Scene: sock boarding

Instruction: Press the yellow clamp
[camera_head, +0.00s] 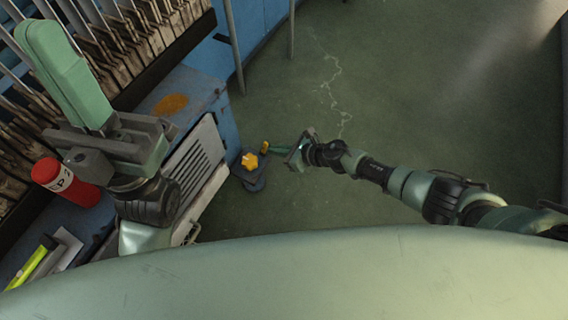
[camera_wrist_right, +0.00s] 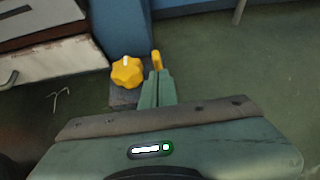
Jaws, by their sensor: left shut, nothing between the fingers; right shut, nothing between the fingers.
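A yellow star-shaped knob (camera_head: 249,160) sits on a small dark block beside the blue cabinet; it also shows in the right wrist view (camera_wrist_right: 127,71). Just right of it stands a small yellow lever (camera_head: 265,147), seen upright in the right wrist view (camera_wrist_right: 156,60). I cannot tell which of the two is the clamp. My right gripper (camera_head: 271,150) is shut and empty, its tips close to the yellow lever; in the wrist view the green fingers (camera_wrist_right: 158,76) partly cover the lever's lower end. Contact cannot be told. My left gripper (camera_head: 45,40) is shut and empty at the upper left.
A rack of upright rods and boards (camera_head: 130,35) fills the upper left. A red cylinder (camera_head: 66,182) and a yellow-green marker-like item (camera_head: 32,262) lie at the left. A blue cabinet with a grey vented panel (camera_head: 192,165) stands near the knob. The green floor (camera_head: 400,90) is clear at right.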

